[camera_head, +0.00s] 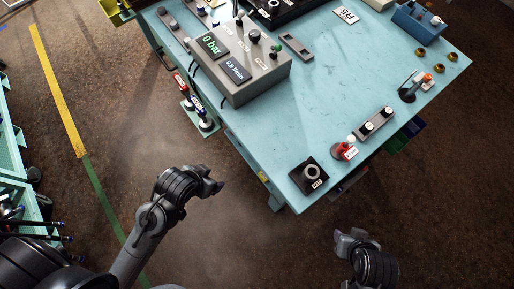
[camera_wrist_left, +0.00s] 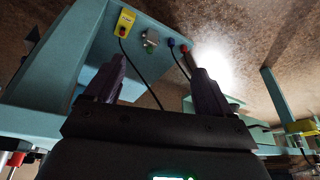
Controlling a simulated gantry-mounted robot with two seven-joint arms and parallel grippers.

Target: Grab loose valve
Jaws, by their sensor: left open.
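I cannot tell for sure which thing is the loose valve. A red and white piece with a label (camera_head: 344,149) stands near the front right edge of the blue workbench (camera_head: 290,130). A black square block with a round fitting (camera_head: 310,175) sits at the bench's near corner. My left gripper (camera_head: 217,184) is open and empty over the floor, left of that corner. In the left wrist view its two fingers (camera_wrist_left: 155,65) are spread, with nothing between them. My right gripper (camera_head: 357,237) is over the floor in front of the bench; its jaw opening is unclear.
A grey control box with displays (camera_head: 240,60) stands on the bench. Red and blue handled fittings (camera_head: 195,105) stick out at its left side. A grey holder with white knobs (camera_head: 376,123) lies near the right edge. A yellow box (camera_wrist_left: 124,23) shows beyond my left fingers.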

